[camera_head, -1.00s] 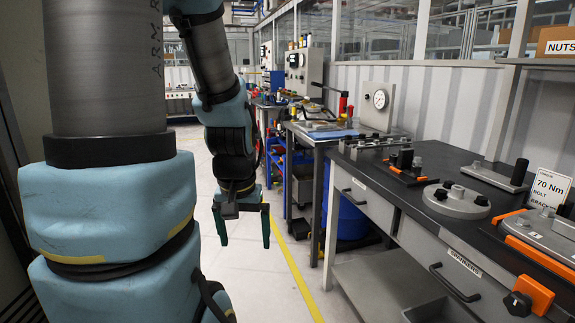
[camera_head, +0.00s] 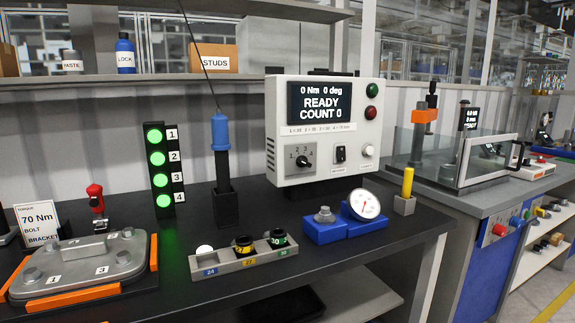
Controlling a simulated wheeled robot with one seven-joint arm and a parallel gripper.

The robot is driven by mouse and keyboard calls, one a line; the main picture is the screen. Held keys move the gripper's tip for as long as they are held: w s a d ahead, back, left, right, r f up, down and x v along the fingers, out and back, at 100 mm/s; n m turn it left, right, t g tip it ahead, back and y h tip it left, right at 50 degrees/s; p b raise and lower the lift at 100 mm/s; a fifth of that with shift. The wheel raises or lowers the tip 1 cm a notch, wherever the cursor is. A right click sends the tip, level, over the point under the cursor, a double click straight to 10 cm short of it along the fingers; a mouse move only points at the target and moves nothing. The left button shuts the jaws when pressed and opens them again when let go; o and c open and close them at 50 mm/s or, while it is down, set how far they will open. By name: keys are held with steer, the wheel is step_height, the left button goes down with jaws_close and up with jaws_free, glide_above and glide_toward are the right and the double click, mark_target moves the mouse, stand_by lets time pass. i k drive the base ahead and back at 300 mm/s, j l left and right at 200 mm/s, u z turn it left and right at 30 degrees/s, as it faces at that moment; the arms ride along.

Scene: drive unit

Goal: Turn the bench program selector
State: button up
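The program selector (camera_head: 303,161) is a small black rotary knob on a grey plate, on the front of a white controller box (camera_head: 355,185). Numbers 1 to 4 stand around it. I cannot tell for sure which number its pointer is at. The box's screen (camera_head: 320,102) reads 0 Nm, 0 deg, READY, COUNT 0. A small line of text under the screen lists the programs. The box stands at the back of the dark bench top (camera_head: 340,249). My gripper is not in view now.
A blue-topped tool (camera_head: 221,133) hangs left of the box. A green light tower (camera_head: 159,165), socket tray (camera_head: 238,262), clamped plate (camera_head: 75,265) and blue gauge fixture (camera_head: 326,229) stand on the bench.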

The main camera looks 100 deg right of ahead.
mark_target(302, 161)
steer(key=i+z, duration=0.1)
steer(key=z, duration=1.45)
